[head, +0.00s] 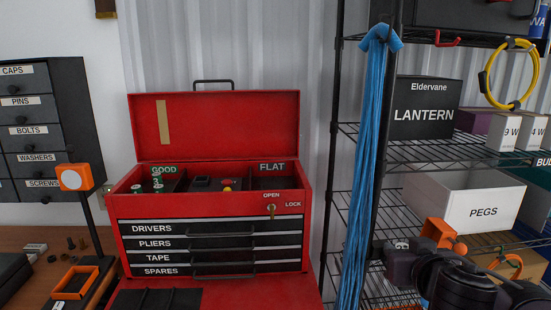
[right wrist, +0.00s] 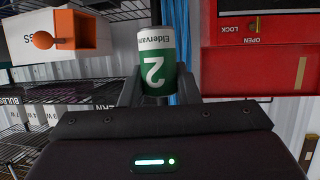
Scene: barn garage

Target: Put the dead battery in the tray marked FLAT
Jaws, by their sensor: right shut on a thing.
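My right gripper (head: 400,252) is at the lower right of the head view, in front of the wire shelves and right of the red toolbox (head: 210,212). In the right wrist view it is shut on a green and white battery (right wrist: 157,65), which bears a 2 and the word Eldervane. The toolbox lid is up. The FLAT tray (head: 270,184) is the right compartment at its top; I see nothing in the part that shows. The GOOD tray (head: 140,186) at the left holds several green and white batteries (head: 157,184). My left gripper is not in view.
Small dark, red and yellow items (head: 227,184) lie in the middle compartment. A blue hank (head: 365,170) hangs on the shelf post between toolbox and gripper. A white PEGS box (head: 465,205) stands behind the gripper. An orange stand (head: 75,178) is on the bench at left.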

